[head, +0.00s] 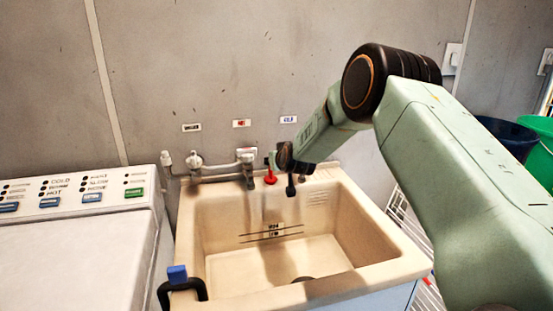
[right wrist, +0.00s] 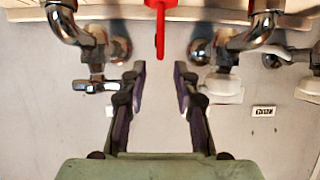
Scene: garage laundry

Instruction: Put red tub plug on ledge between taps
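The red tub plug (head: 270,179) stands with its stem up on the sink's back ledge, near the spout. In the right wrist view, which is upside down, the red plug (right wrist: 160,20) lies between two chrome taps, the left one (right wrist: 93,72) and the right one (right wrist: 222,72). My right gripper (head: 290,180) is over the back of the sink, beside the plug. In the wrist view its fingers (right wrist: 160,68) are open and empty. The stem's tip lies level with the gap between the fingertips, with clear space on both sides.
The beige sink basin (head: 225,205) is empty. A white washer (head: 80,255) stands left. Blue (head: 505,138) and green tubs (head: 540,126) are right. The grey wall is close behind the taps.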

